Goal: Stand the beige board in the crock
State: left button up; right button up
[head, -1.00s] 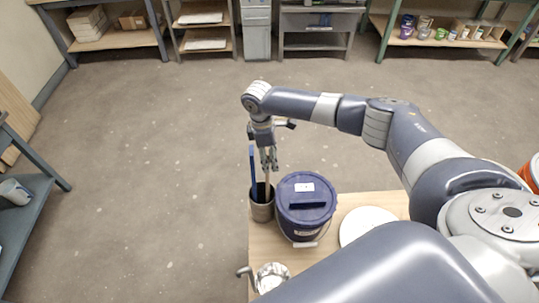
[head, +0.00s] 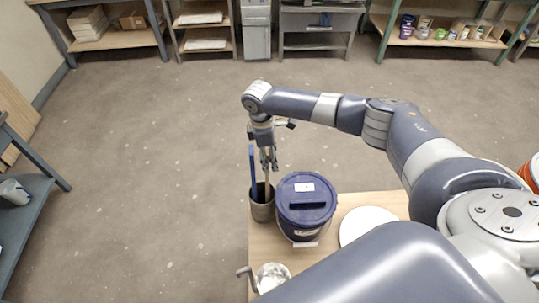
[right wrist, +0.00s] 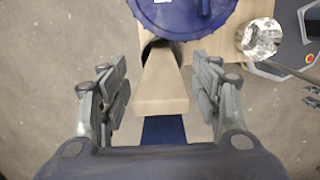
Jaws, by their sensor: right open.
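The crock (head: 262,211) is a grey-brown cup at the left edge of the table. The beige board (right wrist: 160,85) stands in the crock, its upper end between my right gripper's fingers; in the head view only a thin strip of it (head: 267,184) shows. A blue strip-like thing (head: 253,170) also stands in the crock, left of the board, and it shows below the board in the right wrist view (right wrist: 163,130). My right gripper (right wrist: 160,92) is open above the crock, with a gap on each side of the board.
A dark blue lidded bucket (head: 306,205) stands right beside the crock. A white disc (head: 367,225) lies on the wooden table (head: 330,250) further right. A shiny metal vessel (head: 272,276) is near the front left. Open floor lies left of the table.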

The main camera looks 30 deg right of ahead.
jog(key=shift+r, duration=0.4)
jog(key=shift+w+a+r+p, duration=0.15)
jog(key=shift+r+p, duration=0.45)
jog(key=shift+r, duration=0.6)
jog(key=shift+s+a+r+p, duration=0.1)
jog(key=shift+r+p, duration=0.45)
jog(key=shift+r, duration=0.65)
jog(key=r+p, duration=0.4)
jog(key=shift+w+a+r+p, duration=0.2)
jog(key=shift+a+p, duration=0.1)
jog(key=shift+p, duration=0.1)
jog(key=shift+f, duration=0.1)
